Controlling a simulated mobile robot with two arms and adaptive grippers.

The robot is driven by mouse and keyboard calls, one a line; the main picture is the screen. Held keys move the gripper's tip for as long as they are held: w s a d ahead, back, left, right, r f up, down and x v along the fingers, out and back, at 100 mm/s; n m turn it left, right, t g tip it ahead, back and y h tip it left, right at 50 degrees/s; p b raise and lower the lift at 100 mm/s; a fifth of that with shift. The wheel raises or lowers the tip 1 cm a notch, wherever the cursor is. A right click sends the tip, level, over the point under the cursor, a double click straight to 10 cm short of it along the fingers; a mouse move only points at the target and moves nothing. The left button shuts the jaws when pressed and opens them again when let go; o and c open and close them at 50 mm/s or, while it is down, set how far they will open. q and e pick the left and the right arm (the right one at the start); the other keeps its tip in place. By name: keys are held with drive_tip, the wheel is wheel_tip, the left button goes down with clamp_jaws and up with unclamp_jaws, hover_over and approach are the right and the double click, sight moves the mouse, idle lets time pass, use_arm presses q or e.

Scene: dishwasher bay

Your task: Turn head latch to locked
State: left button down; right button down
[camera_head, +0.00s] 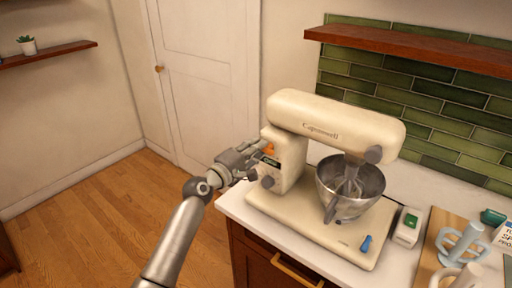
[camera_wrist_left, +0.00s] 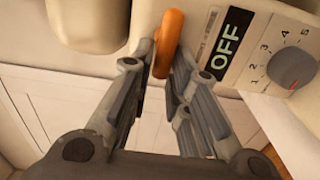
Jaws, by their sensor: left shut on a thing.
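The cream stand mixer (camera_head: 320,115) stands on the counter with its head level above a steel bowl (camera_head: 349,190). The head latch is an orange lever (camera_wrist_left: 168,44) on the mixer's column; its orange also shows in the head view (camera_head: 268,149). My right gripper does not show.
A white box with a green top (camera_head: 409,225) and a wooden board (camera_head: 430,250) with mugs stand to the right. A wooden shelf (camera_head: 420,50) hangs above. The floor at left is clear.

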use_arm(q)
drive_tip(key=shift+f, duration=0.1)
idle(0.5)
drive_tip(key=c, duration=1.4)
unclamp_jaws()
drive_tip(key=shift+a, duration=0.1)
drive_tip(key=v, duration=1.2)
